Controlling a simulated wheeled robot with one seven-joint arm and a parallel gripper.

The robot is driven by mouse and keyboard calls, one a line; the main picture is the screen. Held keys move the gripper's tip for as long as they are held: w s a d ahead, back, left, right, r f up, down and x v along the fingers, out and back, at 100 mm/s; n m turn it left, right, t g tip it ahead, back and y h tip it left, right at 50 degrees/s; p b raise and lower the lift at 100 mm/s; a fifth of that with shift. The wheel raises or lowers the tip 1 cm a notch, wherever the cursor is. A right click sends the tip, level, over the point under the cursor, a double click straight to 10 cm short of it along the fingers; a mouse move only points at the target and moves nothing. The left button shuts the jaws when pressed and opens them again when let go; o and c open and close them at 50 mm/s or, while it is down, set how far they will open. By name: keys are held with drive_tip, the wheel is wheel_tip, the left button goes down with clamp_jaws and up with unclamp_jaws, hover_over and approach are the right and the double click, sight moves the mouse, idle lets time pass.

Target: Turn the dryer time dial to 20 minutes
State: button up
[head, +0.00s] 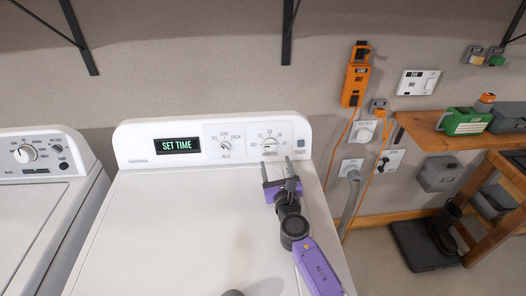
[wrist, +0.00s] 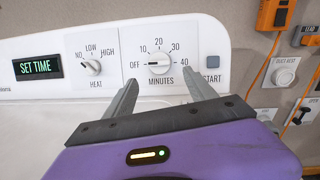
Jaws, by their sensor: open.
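The dryer (head: 160,215) is white, with a raised control panel at its back. Its display (head: 177,146) reads SET TIME. The round minutes dial (head: 269,143) sits right of the heat knob; in the wrist view the dial (wrist: 159,62) has marks OFF, 10, 20, 30 and 40, and its dark pointer line lies level, toward OFF. My gripper (head: 286,166) is open and empty in front of the panel, below and slightly right of the dial. In the wrist view its fingers (wrist: 160,88) stand on both sides below the dial, apart from it.
The heat knob (wrist: 91,67) is left of the dial and the START button (wrist: 213,62) is right of it. A washer (head: 35,190) stands at the left. A workbench (head: 455,130) and orange cords on the wall are at the right.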

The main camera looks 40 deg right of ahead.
sight(271, 149)
drive_tip(key=shift+w+d+f+n, duration=0.1)
drive_tip(key=shift+w+d+n, duration=0.2)
drive_tip(key=shift+w, duration=0.15)
drive_tip(key=shift+b+x, duration=0.9)
drive_tip(key=shift+x, duration=2.55)
drive_tip(key=c, duration=1.4)
